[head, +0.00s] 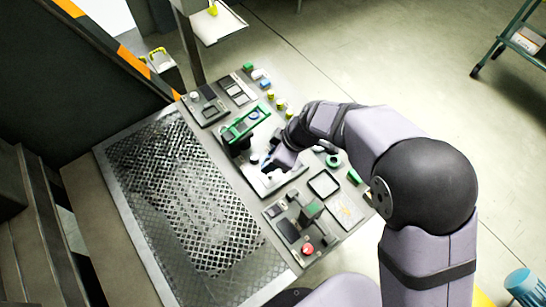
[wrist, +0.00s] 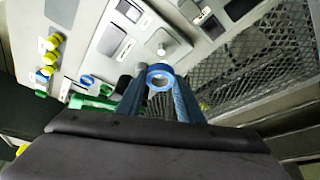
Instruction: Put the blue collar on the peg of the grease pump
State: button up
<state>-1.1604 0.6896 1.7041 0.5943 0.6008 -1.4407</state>
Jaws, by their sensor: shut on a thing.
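The blue collar (wrist: 160,77) is a ring held between the fingertips of my gripper (wrist: 158,88) in the wrist view, with its hole visible. A short pale round peg (wrist: 160,44) stands on a light panel just beyond the collar, apart from it in the picture. I cannot tell for sure that it belongs to the grease pump. In the head view my gripper (head: 268,160) is low over the middle of the bench, beside the green bracket (head: 245,124). The collar is not clearly visible there.
A second blue round part (wrist: 87,79) sits near the green bracket in the wrist view. Yellow knobs (wrist: 48,50) stand at the left. The metal mesh plate (head: 170,190) is flat and clear. A red button (head: 307,249) and a green ring (head: 332,160) are on the near panels.

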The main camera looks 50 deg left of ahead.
jog(key=shift+w+n+g+h, duration=0.1)
jog(key=shift+n+g+h, duration=0.2)
jog(key=shift+n, duration=0.6)
jog(key=shift+f, duration=0.1)
jog(key=b, duration=0.2)
send_over(271, 174)
jog(key=shift+w+d+f, duration=0.1)
jog(key=shift+d+f, duration=0.05)
jog(key=shift+f, duration=2.1)
jog(key=shift+f+b, duration=0.45)
jog(key=shift+b, duration=1.15)
jog(key=shift+f+b, duration=1.3)
jog(key=shift+b, duration=0.75)
dwell(0.8)
